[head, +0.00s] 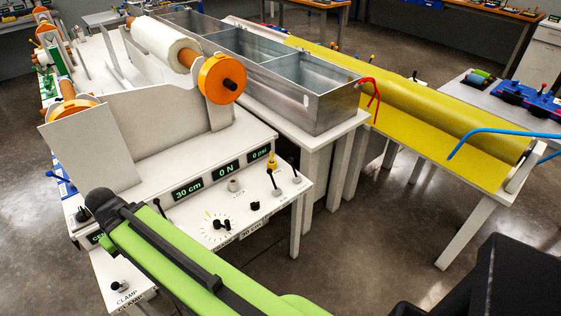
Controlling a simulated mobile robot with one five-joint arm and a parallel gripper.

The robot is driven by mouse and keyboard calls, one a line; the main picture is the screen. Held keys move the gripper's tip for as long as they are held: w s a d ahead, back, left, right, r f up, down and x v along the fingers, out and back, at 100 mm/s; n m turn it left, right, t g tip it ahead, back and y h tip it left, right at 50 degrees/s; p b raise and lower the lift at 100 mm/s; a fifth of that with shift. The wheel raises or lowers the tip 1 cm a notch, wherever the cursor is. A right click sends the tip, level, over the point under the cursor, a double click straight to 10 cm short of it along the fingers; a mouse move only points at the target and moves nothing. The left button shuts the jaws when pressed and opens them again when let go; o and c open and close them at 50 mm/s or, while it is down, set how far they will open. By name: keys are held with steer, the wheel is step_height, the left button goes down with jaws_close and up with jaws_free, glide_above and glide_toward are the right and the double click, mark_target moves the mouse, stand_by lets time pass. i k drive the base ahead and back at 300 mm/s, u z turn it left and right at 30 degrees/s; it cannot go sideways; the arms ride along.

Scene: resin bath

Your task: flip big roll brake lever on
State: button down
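A white machine carries a big white roll (162,42) on an orange spindle, with an orange disc (221,78) at its near end. Its front panel (236,207) has small black-handled levers, one lever (273,183) near the middle right and another lever (293,168) by the right edge. No label readable here says brake, so I cannot tell which lever is the big roll brake. My green arm crosses the lower left and covers part of the panel. My gripper does not show beyond the arm's dark end, so its state is hidden.
Displays (223,170) read 30 cm, 0 N and 0 psi. A clamp knob (119,286) sits at lower left. A metal bath (303,85) stands behind right. A yellow sheet (440,132) lies on a table farther right. Open floor (370,225) lies between.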

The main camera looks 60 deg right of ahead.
mark_target(290, 159)
steer(key=z, duration=0.15)
steer(key=i, duration=0.9)
steer(key=u, duration=0.05)
